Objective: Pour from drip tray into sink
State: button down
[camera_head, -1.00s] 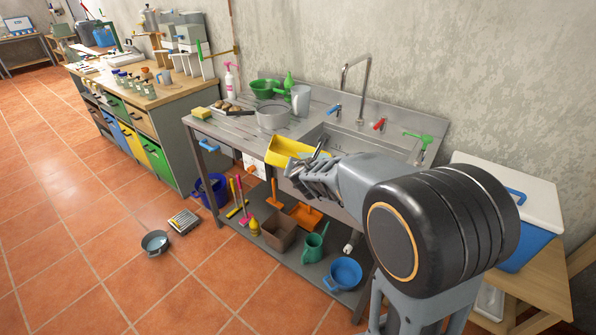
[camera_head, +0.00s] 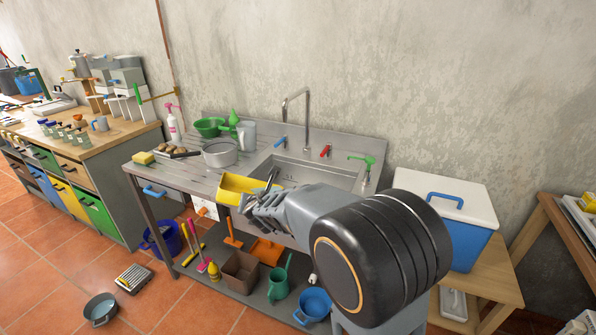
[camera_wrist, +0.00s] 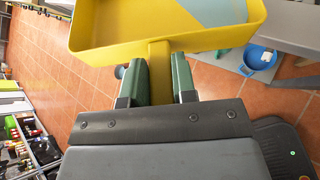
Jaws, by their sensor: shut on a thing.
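The drip tray is a yellow, open, shallow tray (camera_head: 236,189) in the head view, in front of the counter's front edge and left of the sink. My gripper (camera_head: 266,198) is shut on its handle. In the wrist view the tray (camera_wrist: 108,50) is seen from its handle side, with my gripper's green-lined fingers (camera_wrist: 160,82) on either side of the yellow handle. A pale blue area, which looks like liquid, lies inside at the right. The steel sink (camera_head: 322,174) is set into the counter below a tall tap; my arm hides part of its front.
A grey pot (camera_head: 221,153), a sponge (camera_head: 143,158) and a green bowl (camera_head: 210,127) stand on the counter left of the sink. A blue-and-white cooler (camera_head: 446,205) stands at the right.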

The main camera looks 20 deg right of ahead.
jog(key=shift+w+d+r, duration=0.1)
jog(key=shift+d+r, duration=0.25)
jog(key=shift+d, duration=0.25)
jog(key=shift+d+r+y, duration=0.1)
jog(key=shift+y, duration=0.2)
jog(key=shift+d+m, duration=0.15)
jog(key=shift+m, duration=0.15)
jog(key=shift+w+d+r+m+g+y, duration=0.1)
jog(key=shift+d+r+y, duration=0.05)
jog(key=shift+d, duration=0.3)
jog(key=shift+w+d+r+m+g+y, duration=0.1)
jog(key=shift+w+d+y, duration=0.1)
jog(key=shift+d, duration=0.2)
jog(key=shift+w+d+r+m+g+y, duration=0.1)
jog(key=shift+d+r+y, duration=0.05)
jog(key=shift+d, duration=0.3)
jog(key=shift+d+r, duration=0.15)
dwell(0.5)
jog(key=shift+w+d+r+m+y+p, duration=0.25)
jog(key=shift+d+r+m+y+p, duration=0.25)
jog(key=shift+d+r+p, duration=0.65)
jog(key=shift+p, duration=0.4)
